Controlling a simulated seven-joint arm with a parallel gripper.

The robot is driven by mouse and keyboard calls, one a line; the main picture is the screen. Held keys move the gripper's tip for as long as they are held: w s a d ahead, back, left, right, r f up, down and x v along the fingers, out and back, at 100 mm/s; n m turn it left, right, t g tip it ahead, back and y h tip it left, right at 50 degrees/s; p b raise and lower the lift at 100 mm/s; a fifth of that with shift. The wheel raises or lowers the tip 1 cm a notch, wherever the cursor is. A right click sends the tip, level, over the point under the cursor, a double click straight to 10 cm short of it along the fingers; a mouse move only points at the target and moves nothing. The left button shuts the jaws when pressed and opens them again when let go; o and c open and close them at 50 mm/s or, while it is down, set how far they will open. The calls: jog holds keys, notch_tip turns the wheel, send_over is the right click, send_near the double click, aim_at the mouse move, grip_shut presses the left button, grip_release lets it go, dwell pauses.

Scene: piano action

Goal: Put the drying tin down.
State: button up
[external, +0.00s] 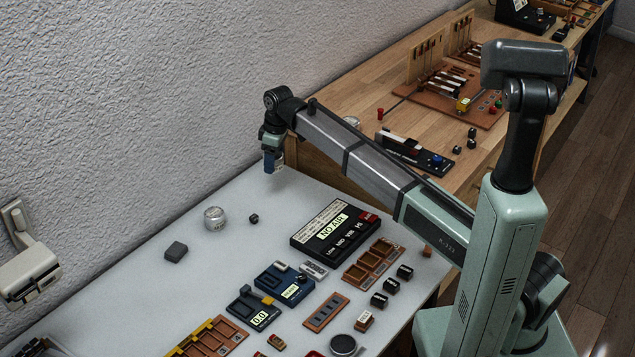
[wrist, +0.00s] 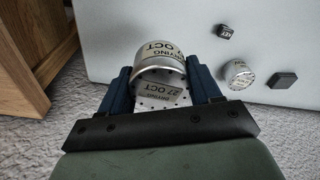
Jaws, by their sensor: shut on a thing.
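My gripper (wrist: 160,72) is shut on the drying tin (wrist: 157,58), a round silver tin with holes in its side and a label reading "DRYING 27 OCT". A blue finger presses on each side of it in the wrist view. In the external view my gripper (external: 272,163) hangs above the far end of the white table (external: 120,275), close to the wall. The tin is mostly hidden there by the fingers. In the wrist view the tin overlaps the edge of the white table (wrist: 190,15); its height above it is unclear.
A second silver tin (external: 214,218), a small black block (external: 253,218) and a dark grey block (external: 176,250) stand on the table near my gripper. A large black display unit (external: 334,230) and several trays lie nearer. A wooden bench (external: 345,135) adjoins. Bare table lies between.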

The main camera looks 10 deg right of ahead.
notch_tip(320, 180, up, 16)
jog(key=m, duration=0.8)
send_over(418, 133)
jog(key=shift+t+h, duration=0.3)
jog(key=shift+s+d+f, duration=0.1)
jog(key=shift+f, duration=7.6)
jog(key=shift+f, duration=0.2)
jog(key=o, duration=1.1)
jog(key=shift+r, duration=0.2)
